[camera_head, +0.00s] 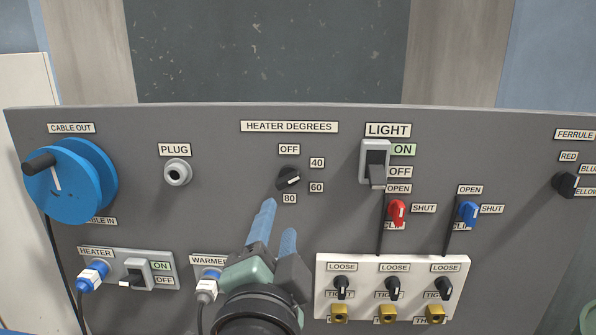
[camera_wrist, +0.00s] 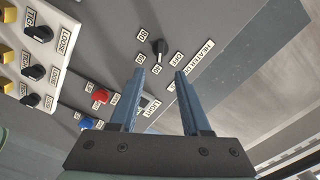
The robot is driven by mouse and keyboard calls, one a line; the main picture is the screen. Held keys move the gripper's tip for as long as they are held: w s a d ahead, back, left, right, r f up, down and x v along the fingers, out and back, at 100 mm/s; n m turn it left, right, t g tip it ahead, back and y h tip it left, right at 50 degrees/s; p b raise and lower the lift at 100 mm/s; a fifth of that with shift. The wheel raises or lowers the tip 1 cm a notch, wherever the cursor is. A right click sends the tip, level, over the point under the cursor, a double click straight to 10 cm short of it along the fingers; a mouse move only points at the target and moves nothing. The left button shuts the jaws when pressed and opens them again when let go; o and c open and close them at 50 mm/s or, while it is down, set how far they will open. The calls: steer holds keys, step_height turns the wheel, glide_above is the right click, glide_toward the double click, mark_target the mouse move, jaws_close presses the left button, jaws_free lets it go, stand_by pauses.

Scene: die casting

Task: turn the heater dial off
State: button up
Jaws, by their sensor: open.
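The heater dial (camera_head: 289,180) is a small black knob with a white mark, below the HEATER DEGREES label (camera_head: 289,127) on the grey panel. OFF is above it, 40 and 60 to its right, 80 below. Its mark points to the right; I cannot tell exactly at which number. My gripper (camera_head: 279,217) is open and empty, its two blue fingers just below the dial in the head view. In the wrist view the dial (camera_wrist: 157,48) shows beyond the gap between the fingertips (camera_wrist: 160,73), apart from them.
The light switch (camera_head: 375,163) is to the right of the dial, with red (camera_head: 397,212) and blue (camera_head: 467,213) valve knobs below it. A white plate (camera_head: 325,267) with black knobs is at lower right. A plug socket (camera_head: 178,172) and blue cable reel (camera_head: 68,190) are left.

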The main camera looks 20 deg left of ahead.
mark_target(287, 184)
steer(key=p+x, duration=0.2)
steer(key=x, duration=0.9)
steer(key=shift+w+a, duration=0.15)
steer(key=shift+w, duration=0.2)
jaws_close()
